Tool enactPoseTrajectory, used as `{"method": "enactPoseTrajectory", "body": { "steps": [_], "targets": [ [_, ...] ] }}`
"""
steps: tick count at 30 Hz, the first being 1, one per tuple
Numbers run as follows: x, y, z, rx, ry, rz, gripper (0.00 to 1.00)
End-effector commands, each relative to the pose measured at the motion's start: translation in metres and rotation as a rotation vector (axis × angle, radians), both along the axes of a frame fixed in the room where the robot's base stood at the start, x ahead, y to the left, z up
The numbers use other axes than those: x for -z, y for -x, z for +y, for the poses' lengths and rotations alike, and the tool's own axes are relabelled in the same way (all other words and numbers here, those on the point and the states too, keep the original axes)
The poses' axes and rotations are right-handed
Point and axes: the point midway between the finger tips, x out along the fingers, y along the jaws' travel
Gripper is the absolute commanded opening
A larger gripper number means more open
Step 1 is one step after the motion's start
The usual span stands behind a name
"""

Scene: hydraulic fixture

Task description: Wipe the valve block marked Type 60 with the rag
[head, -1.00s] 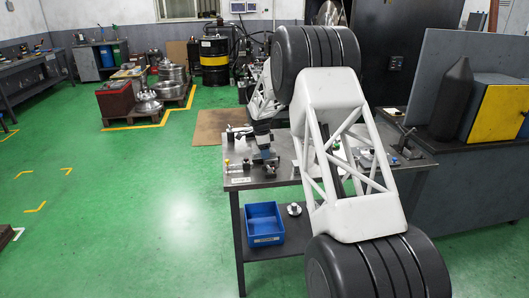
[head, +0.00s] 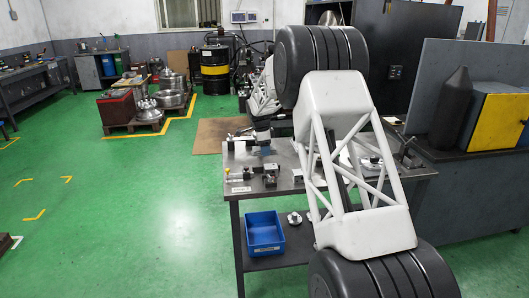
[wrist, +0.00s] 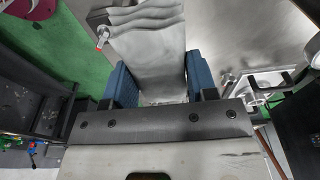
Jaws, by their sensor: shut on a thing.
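My gripper (wrist: 158,78) shows its two blue fingers in the wrist view, closed on a pale grey, wrinkled rag (wrist: 150,55). The rag spreads out beyond the fingertips over a grey metal surface. In the head view my gripper (head: 263,140) is small, over the far left part of the workbench (head: 290,184), and partly hidden by my arm. A dark valve block (head: 270,175) stands near the bench's front left, nearer the camera than my gripper. Another fitting with a yellow part (head: 240,173) lies left of it. I cannot read any Type 60 mark.
A white label (head: 241,190) is on the bench's front left edge. A blue bin (head: 265,232) and a round metal part (head: 294,218) are on the lower shelf. My arm hides the bench's middle. More metal fittings (head: 372,163) lie at its right.

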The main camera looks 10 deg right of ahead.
Motion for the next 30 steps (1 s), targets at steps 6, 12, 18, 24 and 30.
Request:
{"method": "enactPoseTrajectory", "body": {
  "steps": [6,12,18,24,30],
  "targets": [
    [-0.001,0.0,0.0,0.0,0.0,0.0,0.26],
    [-0.002,0.0,0.0,0.0,0.0,0.0,0.26],
    [-0.012,0.0,0.0,0.0,0.0,0.0,0.26],
    [-0.025,0.0,0.0,0.0,0.0,-0.001,0.26],
    [-0.031,0.0,0.0,0.0,0.0,0.0,0.26]
  ]
}}
